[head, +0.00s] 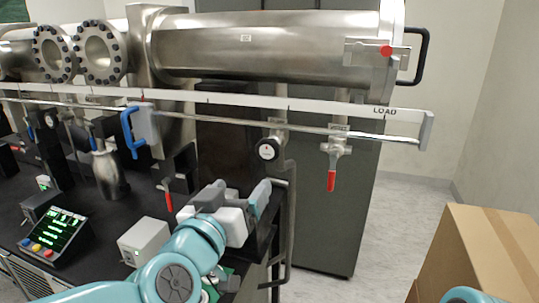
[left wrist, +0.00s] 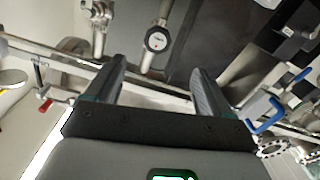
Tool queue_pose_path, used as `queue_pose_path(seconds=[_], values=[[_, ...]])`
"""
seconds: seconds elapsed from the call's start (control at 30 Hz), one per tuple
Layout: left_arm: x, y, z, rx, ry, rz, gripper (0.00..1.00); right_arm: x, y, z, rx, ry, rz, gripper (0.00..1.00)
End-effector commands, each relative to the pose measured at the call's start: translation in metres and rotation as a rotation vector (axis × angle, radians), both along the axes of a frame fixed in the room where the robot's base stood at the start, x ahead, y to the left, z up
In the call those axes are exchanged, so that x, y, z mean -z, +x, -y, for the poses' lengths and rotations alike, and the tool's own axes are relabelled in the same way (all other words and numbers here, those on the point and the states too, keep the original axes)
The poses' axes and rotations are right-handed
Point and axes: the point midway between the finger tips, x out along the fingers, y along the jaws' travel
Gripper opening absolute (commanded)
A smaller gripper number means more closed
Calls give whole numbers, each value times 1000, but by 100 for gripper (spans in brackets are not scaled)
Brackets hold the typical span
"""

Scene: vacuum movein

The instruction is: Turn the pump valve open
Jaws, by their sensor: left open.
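Two red-handled levers hang below the pipework in the head view, one at right (head: 332,180) and one at left (head: 168,195). Both handles point down; I cannot tell which is the pump valve. A round black-and-white dial (head: 267,150) sits between them. My left gripper (head: 240,188) is open and empty, below and left of the dial. In the left wrist view its fingers (left wrist: 158,72) are apart, with the dial (left wrist: 156,40) beyond the gap. My right gripper is out of view.
A long white rail marked LOAD (head: 385,112) runs under the steel chamber (head: 270,48). A blue clamp handle (head: 130,132) hangs at left. A small grey box (head: 143,240) and a lit control panel (head: 57,232) stand on the black bench. Cardboard boxes (head: 480,250) stand lower right.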

Motion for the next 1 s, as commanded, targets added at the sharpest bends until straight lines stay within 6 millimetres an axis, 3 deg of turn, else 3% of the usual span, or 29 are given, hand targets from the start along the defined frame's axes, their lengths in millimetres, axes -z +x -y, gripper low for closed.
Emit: queue_pose_path(seconds=[0.1, 0.23, 0.7, 1.0], values=[[-12, -3, 0, 0, -12, 26, 82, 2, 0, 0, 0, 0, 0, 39], [-13, 11, 4, 0, -9, 25, 82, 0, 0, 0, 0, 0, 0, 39], [-14, 112, 38, -1, -11, 23, 82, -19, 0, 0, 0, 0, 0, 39], [-12, 146, 48, 0, -10, 25, 82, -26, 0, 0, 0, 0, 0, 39]])
